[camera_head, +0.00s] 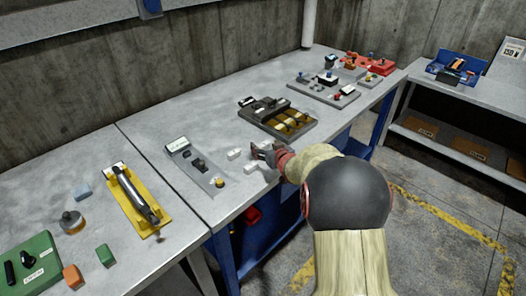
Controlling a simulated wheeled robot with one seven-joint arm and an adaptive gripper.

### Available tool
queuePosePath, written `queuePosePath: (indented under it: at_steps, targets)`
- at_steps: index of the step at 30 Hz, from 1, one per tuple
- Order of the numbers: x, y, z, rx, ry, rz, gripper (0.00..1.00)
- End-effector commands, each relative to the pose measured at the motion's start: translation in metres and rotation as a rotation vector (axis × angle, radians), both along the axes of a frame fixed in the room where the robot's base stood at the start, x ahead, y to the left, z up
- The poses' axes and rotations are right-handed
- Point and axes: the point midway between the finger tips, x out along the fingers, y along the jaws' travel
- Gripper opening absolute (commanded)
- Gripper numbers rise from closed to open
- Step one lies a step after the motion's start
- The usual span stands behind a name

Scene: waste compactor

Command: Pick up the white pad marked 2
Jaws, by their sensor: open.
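Two small white blocks lie on the grey bench between the grey panel and the dark tray. One white block (234,154) is to the left of my gripper. The other white block (251,167) is just below my gripper, near the bench's front edge. No number can be read on either, so I cannot tell which is the pad marked 2. My gripper (259,151) is open above the bench, close to both blocks. My arm hides the bench to the right of it.
A grey panel (184,155) with black parts lies to the left. A dark tray (306,131) with yellowish cylinders lies behind the gripper. A yellow tray (118,185) and green box (33,260) are further left. Bare bench (205,110) lies toward the wall.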

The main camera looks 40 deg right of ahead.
Motion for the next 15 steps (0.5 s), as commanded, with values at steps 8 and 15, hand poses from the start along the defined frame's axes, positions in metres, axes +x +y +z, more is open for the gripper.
queuePosePath:
  at_steps: [8,15]
  targets:
    - [0.0124,-0.0044,-0.0045,-0.001,0.0,0.0,0.66]
    - [0.0121,-0.0044,-0.0042,-0.001,0.0,0.0,0.59]
